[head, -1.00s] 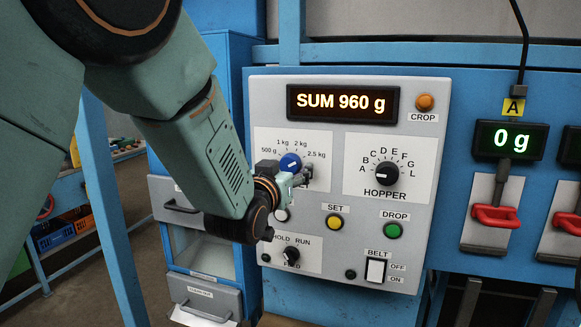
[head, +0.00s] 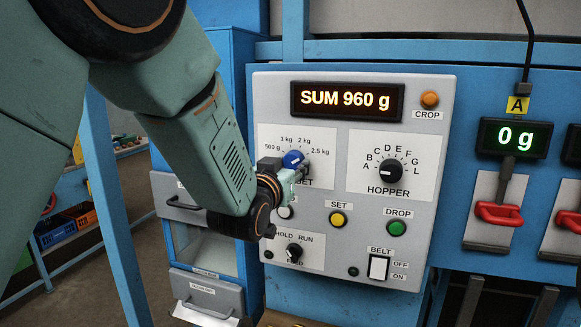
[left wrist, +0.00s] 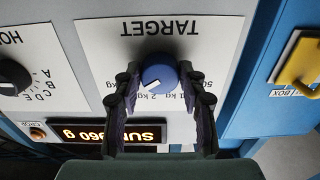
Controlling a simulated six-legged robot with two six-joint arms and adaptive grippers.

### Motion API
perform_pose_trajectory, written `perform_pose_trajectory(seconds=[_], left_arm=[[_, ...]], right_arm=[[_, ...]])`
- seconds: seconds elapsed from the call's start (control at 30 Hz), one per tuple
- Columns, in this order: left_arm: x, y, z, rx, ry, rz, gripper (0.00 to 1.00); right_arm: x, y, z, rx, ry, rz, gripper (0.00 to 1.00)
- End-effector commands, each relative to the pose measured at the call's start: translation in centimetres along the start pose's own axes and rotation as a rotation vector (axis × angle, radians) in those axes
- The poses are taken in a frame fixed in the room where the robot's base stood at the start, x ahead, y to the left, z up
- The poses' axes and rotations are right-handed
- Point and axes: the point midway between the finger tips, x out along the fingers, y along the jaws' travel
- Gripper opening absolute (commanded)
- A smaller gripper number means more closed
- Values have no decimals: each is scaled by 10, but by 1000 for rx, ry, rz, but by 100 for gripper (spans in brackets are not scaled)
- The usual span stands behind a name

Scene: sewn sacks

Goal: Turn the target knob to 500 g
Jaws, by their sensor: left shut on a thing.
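The blue target knob (head: 292,158) sits on the white scale card at the upper left of the grey control panel. My left gripper (head: 290,171) is in front of it, its fingers on either side of the knob and shut on it. In the left wrist view, which is upside down, the knob (left wrist: 159,74) lies between the two fingertips. Its white pointer line faces roughly the 2 kg mark. The 500 g label (head: 272,148) is at the left of the scale. My gripper partly covers the TARGET label in the head view. My right gripper is not in view.
The display (head: 346,100) reads SUM 960 g. The hopper knob (head: 391,171) is to the right. The yellow SET button (head: 338,219), green DROP button (head: 397,228) and feed knob (head: 294,252) are below. A red handle (head: 498,214) is at the right.

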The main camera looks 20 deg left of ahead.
Motion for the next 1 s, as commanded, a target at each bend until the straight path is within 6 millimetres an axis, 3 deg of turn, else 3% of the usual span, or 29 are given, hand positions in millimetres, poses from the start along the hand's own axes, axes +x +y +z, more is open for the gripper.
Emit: perform_pose_trajectory(seconds=[0.47, 1.0], left_arm=[[0, 1, -1, -113, 4, 4, 10], [0, 2, -1, -601, 5, 5, 10]], right_arm=[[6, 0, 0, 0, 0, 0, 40], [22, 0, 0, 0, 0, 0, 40]])
